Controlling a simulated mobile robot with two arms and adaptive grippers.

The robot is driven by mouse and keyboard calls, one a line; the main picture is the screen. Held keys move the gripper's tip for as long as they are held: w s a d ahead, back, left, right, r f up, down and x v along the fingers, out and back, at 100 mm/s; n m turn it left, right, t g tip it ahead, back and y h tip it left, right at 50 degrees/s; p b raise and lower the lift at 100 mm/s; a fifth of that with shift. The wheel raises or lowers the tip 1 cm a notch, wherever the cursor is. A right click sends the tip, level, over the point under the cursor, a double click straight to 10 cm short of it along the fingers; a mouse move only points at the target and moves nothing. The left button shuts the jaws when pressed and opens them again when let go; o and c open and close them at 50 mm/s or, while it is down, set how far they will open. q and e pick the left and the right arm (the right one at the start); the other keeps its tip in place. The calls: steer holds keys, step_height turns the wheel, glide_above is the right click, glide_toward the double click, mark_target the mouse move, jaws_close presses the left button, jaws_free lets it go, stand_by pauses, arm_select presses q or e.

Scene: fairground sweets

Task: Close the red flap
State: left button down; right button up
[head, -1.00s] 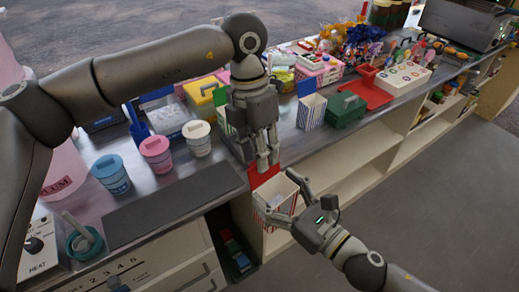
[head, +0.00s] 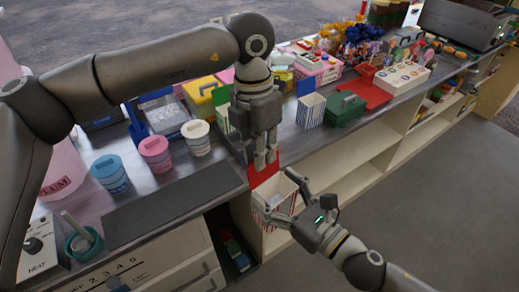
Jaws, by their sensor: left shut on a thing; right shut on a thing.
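The red flap (head: 260,179) stands up at the back edge of an open box with red and white stripes (head: 281,217). My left gripper (head: 265,164) points down, shut on the upper part of the flap, and its fingers hide some of it. My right gripper (head: 281,207) is shut on the striped box from the right, at its front and side. The box is upright at the counter's front edge, and its top is open.
A dark mat (head: 170,205) lies on the counter to the left. A blue-striped box (head: 310,110) with its blue flap up and a green case (head: 345,109) stand to the right. Lidded cups (head: 154,153) stand behind the mat. Shelves are below the counter.

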arm_select(q)
steer(key=shift+s+d+r+t+y, duration=0.15)
steer(key=shift+s+d+t+y, duration=0.5)
steer(key=shift+t+y, duration=0.3)
steer(key=shift+s+d+f+t+y, duration=0.25)
steer(key=shift+s+d+t+y, duration=0.3)
steer(key=shift+t+y, duration=0.35)
steer(key=shift+s+d+f+t+y, duration=0.25)
steer(key=shift+s+d+t+y, duration=0.3)
steer(key=shift+t, duration=0.5)
steer(key=shift+s+d+f+t+y, duration=0.25)
steer(key=shift+s+d+t+y, duration=0.15)
steer(key=shift+s+t+y, duration=0.5)
steer(key=shift+w, duration=0.15)
steer(key=c, duration=1.5)
jaws_free()
steer(key=shift+v, duration=3.75)
